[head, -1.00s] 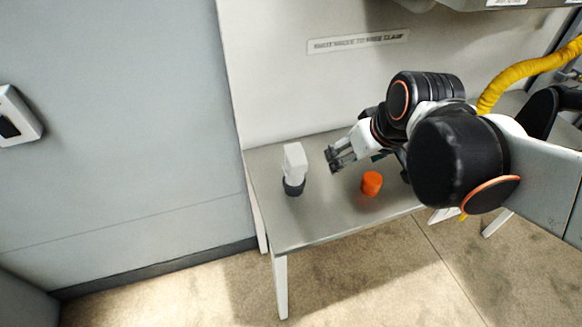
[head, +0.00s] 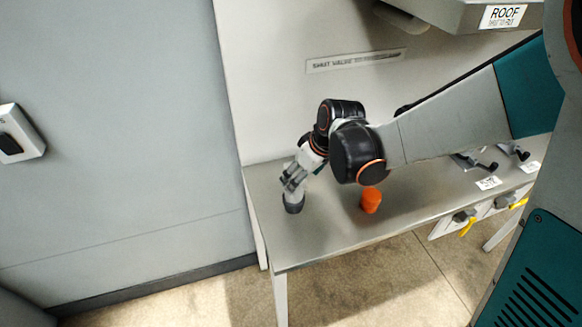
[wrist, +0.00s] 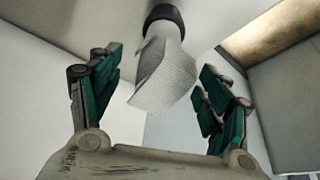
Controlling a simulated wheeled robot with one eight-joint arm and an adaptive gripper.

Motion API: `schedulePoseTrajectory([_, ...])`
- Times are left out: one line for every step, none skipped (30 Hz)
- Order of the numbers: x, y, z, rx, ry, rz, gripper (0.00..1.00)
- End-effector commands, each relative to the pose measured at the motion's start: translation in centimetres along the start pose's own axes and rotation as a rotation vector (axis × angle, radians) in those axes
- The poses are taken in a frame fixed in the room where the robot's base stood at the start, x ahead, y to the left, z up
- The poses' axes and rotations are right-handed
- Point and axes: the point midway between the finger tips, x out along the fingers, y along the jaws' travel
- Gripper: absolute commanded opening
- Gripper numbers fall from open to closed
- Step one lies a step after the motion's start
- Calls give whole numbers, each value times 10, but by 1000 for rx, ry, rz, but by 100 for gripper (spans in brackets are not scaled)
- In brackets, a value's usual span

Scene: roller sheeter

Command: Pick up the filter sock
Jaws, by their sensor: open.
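The filter sock stands upright on the metal bench, its dark round collar (head: 294,206) at the bottom. In the head view my gripper (head: 291,182) covers most of its white upper part. In the wrist view the white textured sock (wrist: 163,72) hangs down from its dark collar at the top of the picture. My gripper (wrist: 162,66) is open, with one green-padded finger on each side of the sock. Gaps show between the sock and both fingers, so no grip on it is visible.
An orange round piece (head: 371,200) stands on the bench (head: 320,233) right of the sock. Small levers (head: 474,161) and yellow-handled valves (head: 467,226) are farther right. A labelled grey housing (head: 465,15) overhangs the bench. The bench's front left is clear.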

Motion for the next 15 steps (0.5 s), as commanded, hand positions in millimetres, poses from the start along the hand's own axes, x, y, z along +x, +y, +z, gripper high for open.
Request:
schedulePoseTrajectory([12, 0, 1, -1, 0, 0, 71])
schedulePoseTrajectory([18, 0, 1, -1, 0, 0, 71])
schedulePoseTrajectory([23, 0, 1, -1, 0, 0, 71])
schedulePoseTrajectory([27, 0, 1, -1, 0, 0, 71])
schedulePoseTrajectory([31, 0, 1, -1, 0, 0, 71])
schedulePoseTrajectory([34, 0, 1, -1, 0, 0, 71])
schedulePoseTrajectory([36, 0, 1, 0, 0, 0, 71])
schedulePoseTrajectory([38, 0, 1, 0, 0, 0, 71])
schedulePoseTrajectory([39, 0, 0, 0, 0, 0, 71])
schedulePoseTrajectory([40, 0, 1, 0, 0, 0, 71])
schedulePoseTrajectory([41, 0, 1, 0, 0, 0, 71])
schedulePoseTrajectory([42, 0, 1, 0, 0, 0, 71])
schedulePoseTrajectory([44, 0, 1, 0, 0, 0, 71])
schedulePoseTrajectory([46, 0, 2, 0, 0, 0, 71])
schedulePoseTrajectory([50, -1, 2, 0, 0, 0, 71])
